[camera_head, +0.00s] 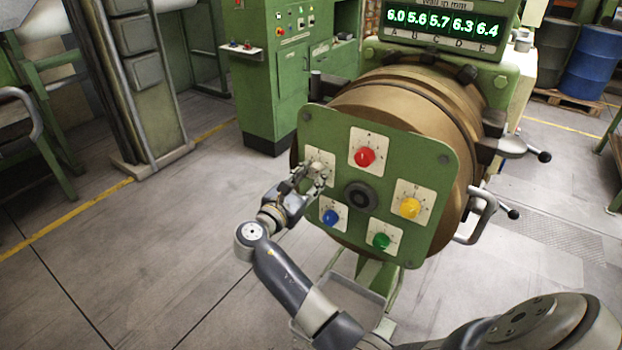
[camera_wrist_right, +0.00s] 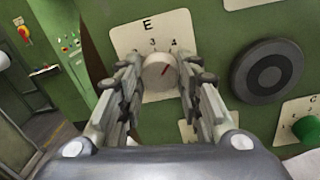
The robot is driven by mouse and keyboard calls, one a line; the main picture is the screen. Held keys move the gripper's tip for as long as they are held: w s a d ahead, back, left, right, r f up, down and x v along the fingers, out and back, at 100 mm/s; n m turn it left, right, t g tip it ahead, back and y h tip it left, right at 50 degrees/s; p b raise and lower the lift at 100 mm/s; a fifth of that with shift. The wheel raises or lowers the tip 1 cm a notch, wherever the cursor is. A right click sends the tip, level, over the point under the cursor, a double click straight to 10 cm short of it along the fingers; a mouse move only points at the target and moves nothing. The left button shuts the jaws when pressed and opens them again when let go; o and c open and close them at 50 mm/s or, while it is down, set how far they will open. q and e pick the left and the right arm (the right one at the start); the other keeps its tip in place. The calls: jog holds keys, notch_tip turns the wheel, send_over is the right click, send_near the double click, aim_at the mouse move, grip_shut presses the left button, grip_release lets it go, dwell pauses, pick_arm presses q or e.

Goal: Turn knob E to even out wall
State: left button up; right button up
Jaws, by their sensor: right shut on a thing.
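The pointer slants up and right, towards the 4. In the head view, knob E (camera_head: 317,169) is on the left of the green panel (camera_head: 300,127), partly hidden by fingers. My right gripper (camera_head: 311,176) is shut on it, with a finger at each side. The display (camera_head: 442,27) reads 6.0, 5.6, 5.7, 6.3, 6.4. My left gripper does not show.
The panel also bears a red knob (camera_head: 364,156), a yellow knob (camera_head: 409,207), a green knob (camera_head: 380,241) and a blue knob (camera_head: 329,217) around a dark hub (camera_head: 359,197). A grey handle (camera_head: 486,215) sticks out at right. Open floor lies left.

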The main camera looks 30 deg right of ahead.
jog(key=m+b, duration=0.3)
jog(key=shift+f+m+b, duration=0.25)
jog(key=shift+m+b, duration=0.05)
jog(key=shift+m, duration=0.1)
jog(key=shift+r+m+b, duration=0.15)
jog(key=shift+m+b, duration=1.45)
jog(key=shift+m, duration=0.1)
jog(key=o, duration=1.1)
jog(key=shift+c, duration=0.2)
jog(key=shift+s+a, duration=0.15)
jog(key=shift+a, duration=0.2)
jog(key=v, duration=0.6)
jog(key=shift+a, duration=0.35)
